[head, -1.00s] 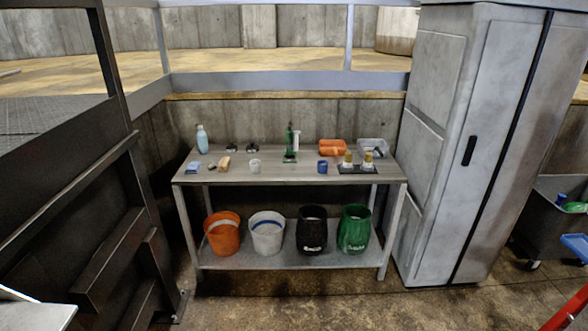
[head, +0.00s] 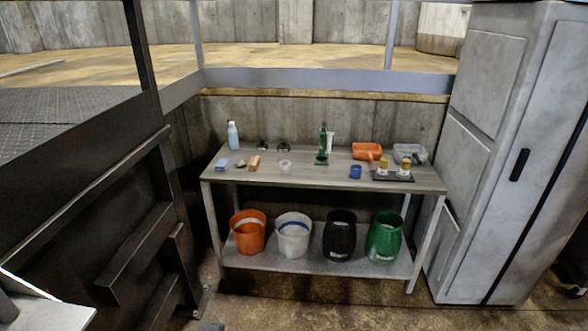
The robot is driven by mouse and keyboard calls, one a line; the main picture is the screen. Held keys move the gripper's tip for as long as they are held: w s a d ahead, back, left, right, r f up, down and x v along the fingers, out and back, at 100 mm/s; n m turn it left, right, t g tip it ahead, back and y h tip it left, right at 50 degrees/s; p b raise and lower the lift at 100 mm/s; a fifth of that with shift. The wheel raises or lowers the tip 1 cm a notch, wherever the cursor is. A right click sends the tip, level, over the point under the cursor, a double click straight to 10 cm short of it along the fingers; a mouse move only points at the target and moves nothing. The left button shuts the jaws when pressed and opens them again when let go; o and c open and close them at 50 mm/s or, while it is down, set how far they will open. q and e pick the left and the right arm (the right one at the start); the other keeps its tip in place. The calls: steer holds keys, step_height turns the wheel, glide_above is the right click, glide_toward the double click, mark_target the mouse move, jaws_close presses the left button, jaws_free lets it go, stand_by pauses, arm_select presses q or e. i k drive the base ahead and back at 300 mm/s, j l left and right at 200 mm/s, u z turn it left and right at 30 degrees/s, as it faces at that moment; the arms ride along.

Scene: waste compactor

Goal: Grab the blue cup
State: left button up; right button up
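The blue cup (head: 355,172) is small and stands on the grey table (head: 310,178), right of the middle near the front edge. To its right is a dark tray (head: 392,177) with two yellow-and-white items on it. Neither of my grippers shows in the head view, and the table is some distance ahead.
On the table are a light blue bottle (head: 233,135), a white cup (head: 285,167), a green bottle (head: 322,140) and an orange container (head: 367,151). Several buckets stand on the lower shelf. A grey cabinet (head: 485,140) stands right; dark metal steps (head: 130,230) rise left.

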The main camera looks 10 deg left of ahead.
mark_target(356, 172)
steer(key=i+j+z, duration=0.1)
steer(key=i+z, duration=0.2)
steer(key=i, duration=0.35)
steer(key=i+j+z, duration=0.25)
steer(key=i, duration=0.35)
steer(key=i+j+z, duration=0.3)
steer(key=i, duration=0.3)
steer(key=i+j+z, duration=0.3)
steer(key=i+j, duration=0.25)
